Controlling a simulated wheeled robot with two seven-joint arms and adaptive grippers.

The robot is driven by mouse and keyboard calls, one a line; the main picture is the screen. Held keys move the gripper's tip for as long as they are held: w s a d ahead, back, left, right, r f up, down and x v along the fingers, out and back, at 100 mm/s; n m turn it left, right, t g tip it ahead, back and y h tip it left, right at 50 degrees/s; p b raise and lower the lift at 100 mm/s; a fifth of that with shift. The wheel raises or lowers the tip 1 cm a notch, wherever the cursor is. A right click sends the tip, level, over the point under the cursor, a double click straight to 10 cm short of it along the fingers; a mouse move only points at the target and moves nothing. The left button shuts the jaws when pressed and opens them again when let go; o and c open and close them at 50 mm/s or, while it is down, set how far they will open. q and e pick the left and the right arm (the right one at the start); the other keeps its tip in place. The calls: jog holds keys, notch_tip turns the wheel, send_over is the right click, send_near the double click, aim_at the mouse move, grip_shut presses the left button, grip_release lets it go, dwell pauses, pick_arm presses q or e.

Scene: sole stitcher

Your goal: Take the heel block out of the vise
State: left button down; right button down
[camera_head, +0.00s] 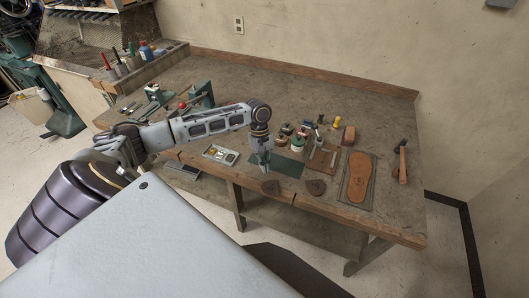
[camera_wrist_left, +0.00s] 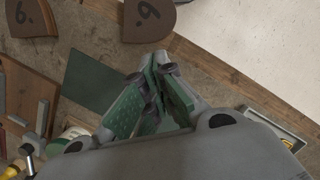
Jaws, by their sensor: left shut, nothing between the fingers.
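My left gripper (camera_head: 264,167) is shut and empty, pointing down at the left end of the green mat. In the left wrist view its fingertips (camera_wrist_left: 158,78) meet near the bench's wooden edge. Two dark brown heel-shaped pieces (camera_head: 270,187) (camera_head: 316,187) lie at the front edge of the bench. In the left wrist view they carry number marks, one at the top middle (camera_wrist_left: 146,20) and one at top left (camera_wrist_left: 30,18). A green vise-like fixture (camera_head: 203,94) stands at the back left, partly behind my left arm. I cannot tell whether it holds a block. My right gripper is not in view.
The green mat (camera_head: 289,164) lies flat beside a small parts tray (camera_head: 221,154). Several jars and tools stand behind it. A tan sole (camera_head: 359,177) lies on a board to the right, near a hammer (camera_head: 402,161). The back of the bench is clear.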

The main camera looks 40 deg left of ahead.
pick_arm(q)
jog(key=v, duration=0.8)
jog(key=shift+r, duration=0.2)
